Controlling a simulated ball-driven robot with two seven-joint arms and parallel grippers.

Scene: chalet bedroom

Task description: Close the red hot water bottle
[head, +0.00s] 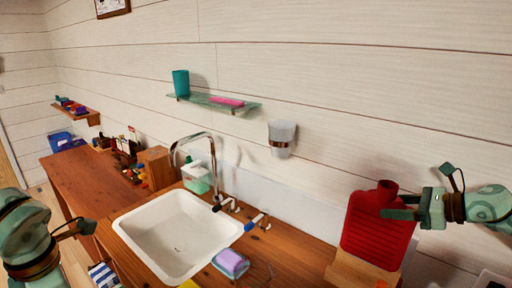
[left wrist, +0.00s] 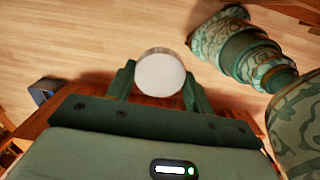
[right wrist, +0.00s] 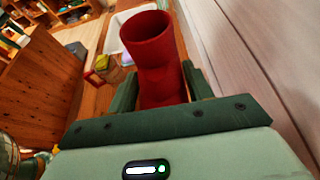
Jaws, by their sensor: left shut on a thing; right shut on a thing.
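The red hot water bottle (head: 375,232) stands upright on a wooden support at the right of the counter. Its neck is open at the top, and the right wrist view shows the hollow mouth and neck (right wrist: 150,45). My right gripper (head: 400,213) is shut on the bottle just below its neck; its fingers show on both sides in the right wrist view (right wrist: 160,92). My left gripper (left wrist: 160,85) is shut on a round white piece (left wrist: 160,72), seen end-on; it may be the stopper. In the head view my left gripper (head: 85,227) is at the far left, well away from the bottle.
A white sink (head: 175,232) with a curved tap is set into the wooden counter between my arms. A sponge on a blue dish (head: 230,262) lies at its front right. A glass shelf (head: 215,103) and a cup holder (head: 282,137) are on the wall above.

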